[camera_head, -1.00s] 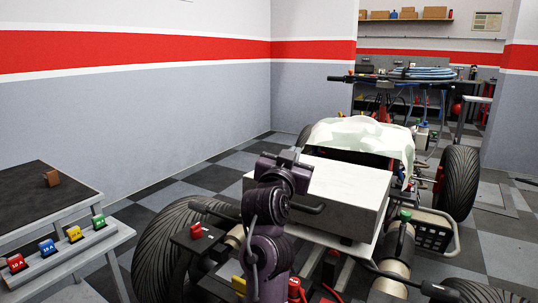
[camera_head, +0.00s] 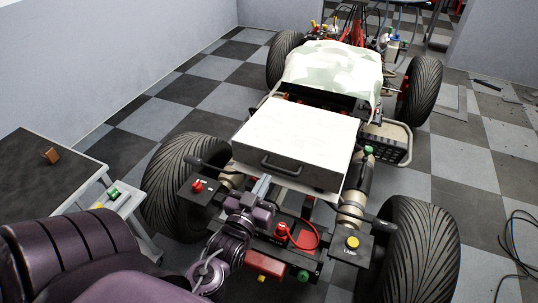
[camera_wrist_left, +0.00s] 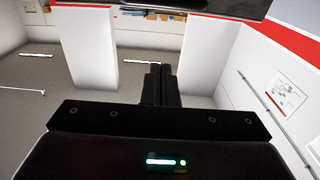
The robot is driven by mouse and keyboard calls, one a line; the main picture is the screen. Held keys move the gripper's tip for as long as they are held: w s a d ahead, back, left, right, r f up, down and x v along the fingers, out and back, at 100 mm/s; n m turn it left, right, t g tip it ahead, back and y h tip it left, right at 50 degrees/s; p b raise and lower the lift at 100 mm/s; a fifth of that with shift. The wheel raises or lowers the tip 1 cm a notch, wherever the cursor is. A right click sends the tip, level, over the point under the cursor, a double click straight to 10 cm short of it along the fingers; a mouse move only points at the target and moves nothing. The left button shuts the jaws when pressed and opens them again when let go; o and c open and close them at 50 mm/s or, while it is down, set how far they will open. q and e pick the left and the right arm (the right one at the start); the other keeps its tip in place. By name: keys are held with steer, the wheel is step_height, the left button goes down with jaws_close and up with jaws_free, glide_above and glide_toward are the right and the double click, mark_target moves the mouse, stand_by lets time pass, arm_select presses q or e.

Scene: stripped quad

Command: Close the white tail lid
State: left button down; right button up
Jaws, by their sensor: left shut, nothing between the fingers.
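The white tail lid (camera_head: 297,128) lies flat on top of the box at the quad's rear, and I see no gap under it. A dark handle (camera_head: 281,166) is on the box's front face. My left gripper (camera_head: 263,187) is in front of the box, just below and left of the handle. It is shut and empty. In the left wrist view its closed fingers (camera_wrist_left: 156,84) point away towards walls and floor; the lid does not show there. Whether the gripper touches the box I cannot tell. My right gripper is not in view.
Big rear tyres (camera_head: 410,250) stand either side. A red-button panel (camera_head: 197,186), a yellow-button panel (camera_head: 352,243) and a red cable (camera_head: 303,237) are near my left gripper. A dark-topped bench (camera_head: 40,175) is at left.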

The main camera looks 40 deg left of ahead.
arm_select(q)
steer(key=p, duration=0.1)
glide_above(277, 169)
steer(key=shift+w+d+r, duration=0.1)
steer(key=shift+d+r, duration=0.05)
steer(key=shift+d, duration=0.05)
steer(key=f, duration=0.1)
steer(key=s+f, duration=0.1)
steer(key=f, duration=0.1)
steer(key=shift+s+d+f+p, duration=0.2)
steer(key=shift+s+f+p, duration=0.1)
steer(key=shift+f, duration=0.1)
step_height(277, 169, down, 4)
steer(key=s+f+b, duration=0.1)
steer(key=b, duration=0.1)
step_height(277, 169, up, 6)
steer(key=w+p, duration=0.1)
steer(key=p, duration=0.3)
steer(key=f+b+v, duration=0.1)
steer(key=b+v, duration=0.1)
steer(key=v, duration=0.8)
steer(key=shift+f, duration=0.3)
